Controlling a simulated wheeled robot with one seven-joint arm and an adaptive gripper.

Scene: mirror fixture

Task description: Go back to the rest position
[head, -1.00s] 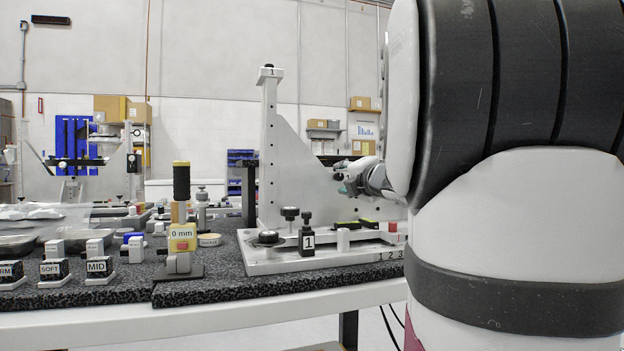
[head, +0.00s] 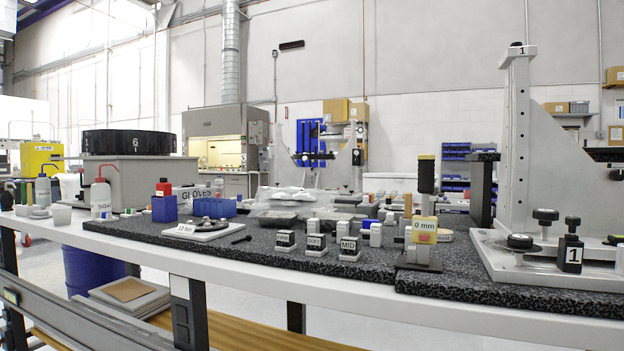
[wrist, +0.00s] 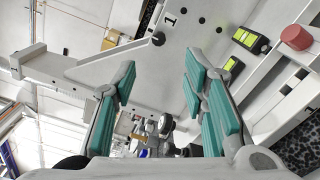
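My gripper (wrist: 159,75) shows in the wrist view with its two teal-padded fingers spread apart, and nothing is between the pads. The white mirror fixture (wrist: 120,68) lies beyond the fingers, with a black knob near a "1" label. The distance between fingers and fixture is hard to tell. In the head view the fixture (head: 517,130) stands upright at the right, cut off by the picture edge. My arm and gripper are outside the head view.
The speckled dark bench top (head: 375,265) carries a "0 mm" gauge (head: 423,228), several labelled blocks (head: 316,243) and a round part on a white plate (head: 208,228). Yellow-green levels (wrist: 250,40) and a red cap (wrist: 296,37) sit beside the fixture. Bottles and a box stand left.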

